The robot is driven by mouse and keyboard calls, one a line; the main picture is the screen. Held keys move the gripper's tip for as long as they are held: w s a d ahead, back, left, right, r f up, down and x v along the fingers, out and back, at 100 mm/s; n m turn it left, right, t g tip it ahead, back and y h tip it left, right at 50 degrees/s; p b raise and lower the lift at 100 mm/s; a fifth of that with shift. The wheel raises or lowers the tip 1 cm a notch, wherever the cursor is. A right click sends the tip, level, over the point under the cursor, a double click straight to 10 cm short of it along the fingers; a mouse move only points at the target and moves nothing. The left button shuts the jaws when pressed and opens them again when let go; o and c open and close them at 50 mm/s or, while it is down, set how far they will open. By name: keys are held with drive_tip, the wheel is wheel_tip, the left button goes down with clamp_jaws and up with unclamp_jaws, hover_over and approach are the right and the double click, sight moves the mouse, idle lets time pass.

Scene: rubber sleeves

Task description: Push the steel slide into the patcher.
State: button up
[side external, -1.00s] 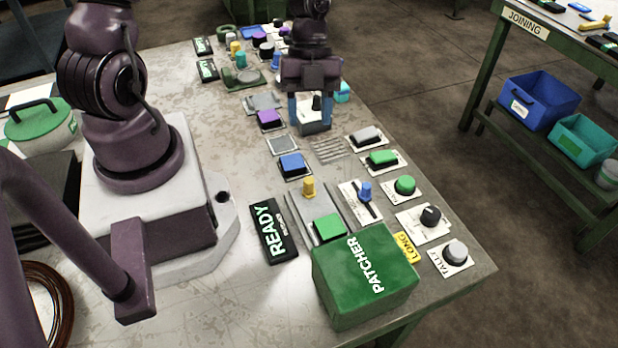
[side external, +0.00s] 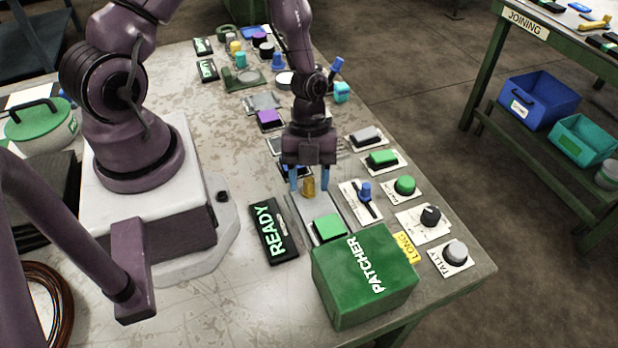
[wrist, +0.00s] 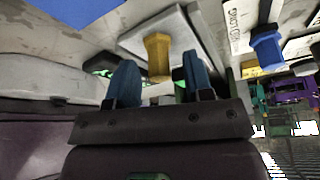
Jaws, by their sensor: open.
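The green patcher (side external: 362,280) is a box at the front of the bench. The steel slide (side external: 316,207) is a flat plate on the bench behind it, with a yellow knob (side external: 309,187) at its far end and a green block (side external: 329,228) at the patcher end. My gripper (side external: 309,187) is open, its blue fingers either side of the yellow knob in the side view. In the wrist view, the knob (wrist: 158,57) shows just beyond and between the open fingers (wrist: 157,85). I cannot tell whether a finger touches it.
A black READY sign (side external: 273,231) lies left of the slide. A blue-handled slider (side external: 364,192), a green button (side external: 404,185) and black and grey knobs line the right side. A blue button (side external: 292,170) is partly hidden behind my gripper.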

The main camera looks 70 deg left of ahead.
sight(333, 235)
drive_tip(key=shift+f, duration=0.2)
drive_tip(key=shift+c, duration=0.2)
clamp_jaws()
drive_tip(key=d, duration=1)
drive_tip(key=shift+d, duration=0.35)
drive_tip(key=shift+o, duration=0.2)
unclamp_jaws()
drive_tip(key=v, duration=1.3)
